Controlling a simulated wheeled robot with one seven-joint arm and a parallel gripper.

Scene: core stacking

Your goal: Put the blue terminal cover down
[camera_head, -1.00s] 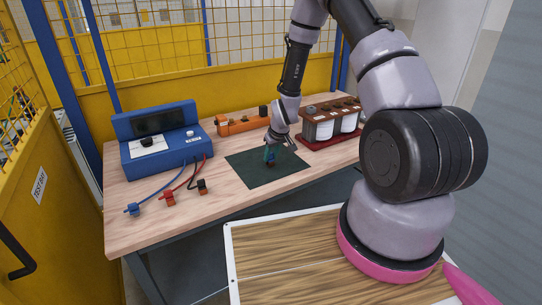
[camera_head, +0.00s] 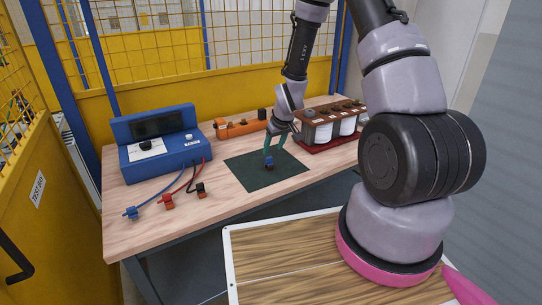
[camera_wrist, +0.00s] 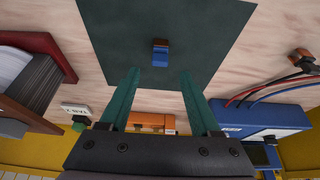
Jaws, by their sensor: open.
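The blue terminal cover (camera_head: 269,160) sits on the dark green mat (camera_head: 245,178) near its middle. In the wrist view the cover (camera_wrist: 160,57) shows blue with a brown-orange end, lying on the mat (camera_wrist: 200,25). My gripper (camera_head: 275,149) is open just above and beside the cover. In the wrist view its two green fingers (camera_wrist: 158,78) are spread wide, with nothing between them, and the cover lies beyond their tips. The cover is apart from both fingers.
A blue test box (camera_head: 165,143) with leads and clips (camera_head: 168,201) is at the left. An orange rail (camera_head: 240,127) stands at the back. A brown-topped core with white coils (camera_head: 330,125) on a red base is close to the gripper's right. The mat around the cover is clear.

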